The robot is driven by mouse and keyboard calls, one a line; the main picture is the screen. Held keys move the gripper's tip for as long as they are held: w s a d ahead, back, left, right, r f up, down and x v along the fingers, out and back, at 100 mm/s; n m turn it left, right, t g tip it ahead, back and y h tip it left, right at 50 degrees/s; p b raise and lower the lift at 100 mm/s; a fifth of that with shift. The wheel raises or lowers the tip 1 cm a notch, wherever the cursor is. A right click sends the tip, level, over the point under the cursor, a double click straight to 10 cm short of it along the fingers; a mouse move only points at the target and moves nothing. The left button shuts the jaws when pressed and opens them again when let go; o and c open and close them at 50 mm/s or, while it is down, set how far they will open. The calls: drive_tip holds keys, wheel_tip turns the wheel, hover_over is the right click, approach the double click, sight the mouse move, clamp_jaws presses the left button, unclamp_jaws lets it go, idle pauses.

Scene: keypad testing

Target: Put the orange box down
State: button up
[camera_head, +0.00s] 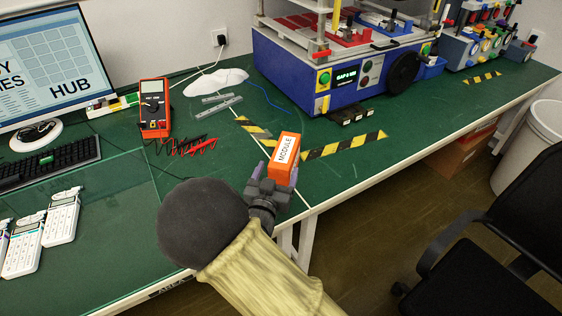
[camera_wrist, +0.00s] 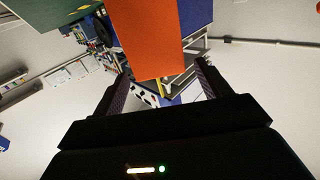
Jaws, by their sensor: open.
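The orange box (camera_head: 285,153), labelled "MODULE", is upright at the front edge of the green table (camera_head: 332,181), beside the black and yellow tape. Its underside is hidden by my gripper (camera_head: 272,180), so I cannot tell whether it touches the table. My gripper is at the near side of the box. In the wrist view the orange box (camera_wrist: 152,42) shows ahead of and between the two spread fingers of my gripper (camera_wrist: 161,70), with gaps at the sides.
A blue test machine (camera_head: 305,72) stands behind the box. An orange multimeter (camera_head: 154,107) with red and black leads (camera_head: 190,146) lies to the left. White handsets (camera_head: 62,217) are at front left. A black chair (camera_head: 490,235) is at the right.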

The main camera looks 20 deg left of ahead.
drive_tip(key=s, duration=0.6)
drive_tip(key=shift+d, duration=0.2)
drive_tip(key=shift+w, duration=0.1)
